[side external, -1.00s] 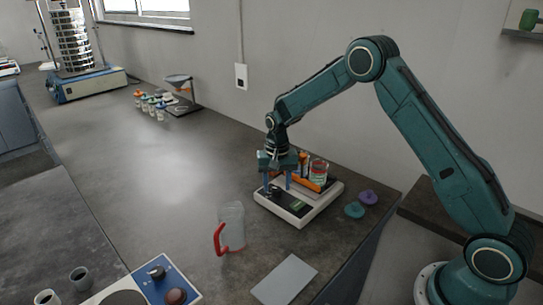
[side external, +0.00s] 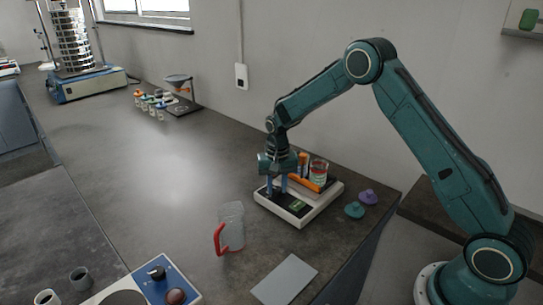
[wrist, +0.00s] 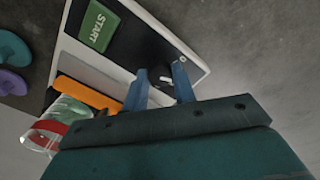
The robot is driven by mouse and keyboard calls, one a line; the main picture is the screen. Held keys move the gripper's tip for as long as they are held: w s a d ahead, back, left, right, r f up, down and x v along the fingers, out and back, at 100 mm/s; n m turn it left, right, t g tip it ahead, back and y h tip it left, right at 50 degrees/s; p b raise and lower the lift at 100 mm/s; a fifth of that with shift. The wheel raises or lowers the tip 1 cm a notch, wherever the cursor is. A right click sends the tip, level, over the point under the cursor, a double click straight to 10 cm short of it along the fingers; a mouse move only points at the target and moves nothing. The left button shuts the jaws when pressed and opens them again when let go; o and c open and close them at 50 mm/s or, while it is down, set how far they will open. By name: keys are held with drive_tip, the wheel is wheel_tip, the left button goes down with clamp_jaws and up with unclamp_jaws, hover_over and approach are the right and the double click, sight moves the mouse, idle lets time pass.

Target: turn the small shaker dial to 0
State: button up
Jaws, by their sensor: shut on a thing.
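The small shaker (side external: 316,209) is a low white box with a black panel and a green START button (wrist: 97,26), beside the bench's right edge. Its black dial (wrist: 155,73) has a white pointer mark and shows between my finger tips in the wrist view. The dial is hidden behind my fingers in the side view. My gripper (side external: 277,190) points down over the panel's left end. In the wrist view my gripper (wrist: 161,82) has its two blue fingers on either side of the dial, shut on it. The scale figures are too small to read.
A red-handled jug (side external: 231,226) and a grey plate (side external: 285,280) are in front. The bench's left middle is clear.

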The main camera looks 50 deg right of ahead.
drive_tip(key=shift+n, duration=0.4)
drive_tip(key=n, duration=0.3)
drive_tip(key=shift+n, duration=2)
drive_tip(key=o, duration=1)
drive_tip(key=shift+r, duration=0.1)
